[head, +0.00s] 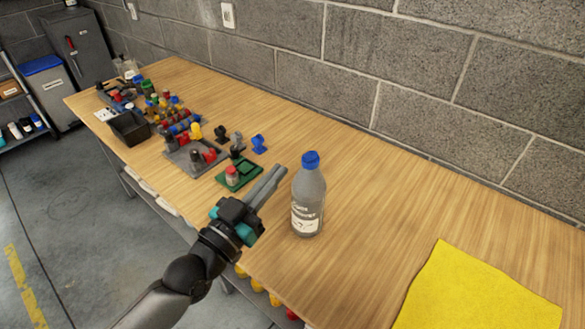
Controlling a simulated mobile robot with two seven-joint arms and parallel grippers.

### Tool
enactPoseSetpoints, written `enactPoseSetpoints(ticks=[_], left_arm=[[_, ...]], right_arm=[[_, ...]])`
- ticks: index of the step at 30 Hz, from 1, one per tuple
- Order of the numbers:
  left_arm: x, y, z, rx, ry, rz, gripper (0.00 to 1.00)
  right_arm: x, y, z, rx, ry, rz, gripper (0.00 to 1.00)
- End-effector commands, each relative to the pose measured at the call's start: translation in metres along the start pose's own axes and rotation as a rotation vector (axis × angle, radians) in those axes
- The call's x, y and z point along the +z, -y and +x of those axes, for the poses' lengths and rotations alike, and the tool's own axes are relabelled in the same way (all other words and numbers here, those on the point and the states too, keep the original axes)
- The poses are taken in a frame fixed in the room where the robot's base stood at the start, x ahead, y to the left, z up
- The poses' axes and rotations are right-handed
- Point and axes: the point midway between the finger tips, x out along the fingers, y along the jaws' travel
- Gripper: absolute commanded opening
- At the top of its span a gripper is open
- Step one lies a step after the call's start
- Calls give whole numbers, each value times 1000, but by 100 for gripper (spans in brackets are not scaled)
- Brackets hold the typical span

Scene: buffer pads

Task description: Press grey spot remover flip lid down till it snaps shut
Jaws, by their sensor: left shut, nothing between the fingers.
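The spot remover bottle (308,203) stands upright on the wooden workbench in the head view. It is grey with a white label on its front. Its blue cap (310,160) is on top; at this size I cannot tell whether the flip lid is up or down. My left gripper (279,172) comes in from the lower left. Its fingers are shut and empty, pointing up and right. The fingertips are just left of the bottle, near its shoulder in the picture, and appear apart from it. My right gripper is not in view.
A yellow cloth (480,295) lies on the bench at the lower right. A green board (240,174) with a small red-topped part sits left of my fingers. Racks of small coloured parts and a black bin (129,128) fill the far left. The bench behind the bottle is clear up to the block wall.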

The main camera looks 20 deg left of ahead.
Motion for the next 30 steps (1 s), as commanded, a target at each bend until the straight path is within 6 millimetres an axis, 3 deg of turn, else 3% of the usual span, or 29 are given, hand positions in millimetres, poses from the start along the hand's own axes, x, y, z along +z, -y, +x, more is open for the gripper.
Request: enactPoseSetpoints(ticks=[7, 20, 24, 30], left_arm=[[-1, 0, 32, -2, -6, -1, 0], [-1, -1, 97, 0, -5, -1, 0], [27, -1, 86, 2, 3, 2, 0], [38, -1, 81, 1, 0, 2, 0]], right_arm=[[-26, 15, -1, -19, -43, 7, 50], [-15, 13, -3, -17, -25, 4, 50], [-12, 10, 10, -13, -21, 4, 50], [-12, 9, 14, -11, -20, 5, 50]])
